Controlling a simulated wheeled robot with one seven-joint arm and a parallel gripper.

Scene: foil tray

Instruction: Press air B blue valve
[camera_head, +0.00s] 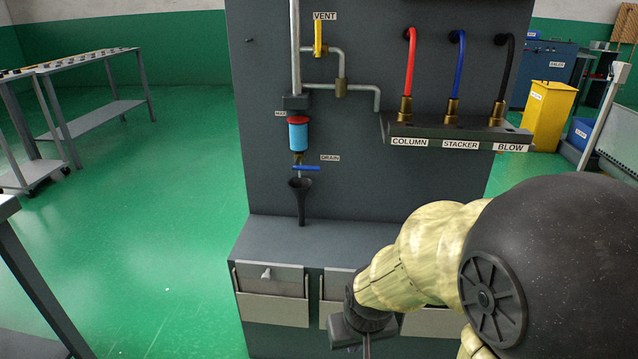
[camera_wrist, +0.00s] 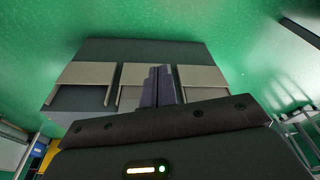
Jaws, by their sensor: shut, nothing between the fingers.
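A blue lever valve (camera_head: 306,168) sits beside the DRAIN label on the dark panel in the head view. It lies roughly level, under a clear blue filter bowl with a red collar (camera_head: 298,134) and above a black funnel (camera_head: 300,200). I read no "air B" label. My gripper (camera_head: 366,347) is low at the bottom edge of the head view, in front of the cabinet's bins, below and right of the valve and well apart from it. Its fingers (camera_wrist: 163,86) are shut together and empty in the wrist view. The valve is not visible there.
A yellow VENT lever (camera_head: 319,38) is above. Red, blue and black hoses rise from the fitting block (camera_head: 460,130) at right. A grey ledge (camera_head: 330,242) juts out below the panel, over several bins (camera_head: 272,280). Green floor is open at left.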

